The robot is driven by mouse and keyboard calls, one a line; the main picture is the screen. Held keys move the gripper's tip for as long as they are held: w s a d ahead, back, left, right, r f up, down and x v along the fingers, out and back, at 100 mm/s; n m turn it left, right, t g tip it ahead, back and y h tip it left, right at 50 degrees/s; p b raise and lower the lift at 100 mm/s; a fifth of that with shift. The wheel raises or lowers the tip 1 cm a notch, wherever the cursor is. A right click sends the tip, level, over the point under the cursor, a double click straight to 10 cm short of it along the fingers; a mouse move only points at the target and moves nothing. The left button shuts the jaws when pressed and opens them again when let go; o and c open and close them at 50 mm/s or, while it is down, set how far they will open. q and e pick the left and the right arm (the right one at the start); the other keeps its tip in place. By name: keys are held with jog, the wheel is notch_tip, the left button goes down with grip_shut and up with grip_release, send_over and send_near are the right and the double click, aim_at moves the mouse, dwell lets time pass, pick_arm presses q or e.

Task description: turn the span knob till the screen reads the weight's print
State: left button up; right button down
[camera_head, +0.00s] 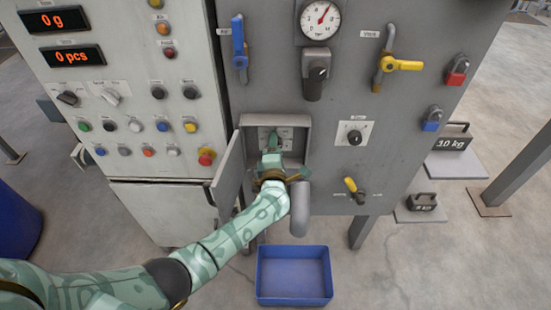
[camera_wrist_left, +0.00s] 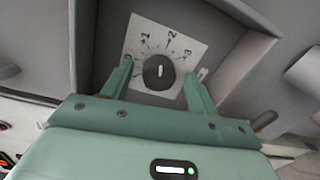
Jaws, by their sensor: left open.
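A black round knob (camera_wrist_left: 159,72) with a pale pointer line sits on a white numbered plate (camera_wrist_left: 178,42) in the left wrist view. The plate is inside an open recessed box (camera_head: 305,131) on the grey panel; I cannot read a name on it. My left gripper (camera_head: 268,139) reaches into this box. Its fingers are open, one either side of the knob, with gaps showing. The upper screen (camera_head: 52,20) reads 0 g and the lower screen (camera_head: 74,56) reads 0 pcs. A weight (camera_head: 451,142) printed 10 KG stands on the right. My right gripper is out of view.
The box's door (camera_head: 229,178) hangs open to the left of my arm. A grey rounded spout (camera_head: 300,208) is close on the right. Another knob (camera_head: 354,134) and a yellow lever (camera_head: 354,190) are further right. A smaller weight (camera_head: 422,204) and a blue bin (camera_head: 294,278) are below.

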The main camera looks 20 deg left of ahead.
pick_arm(q)
jog(key=p+v, duration=0.3)
jog(key=v, duration=1.3)
jog(key=shift+f, duration=0.1)
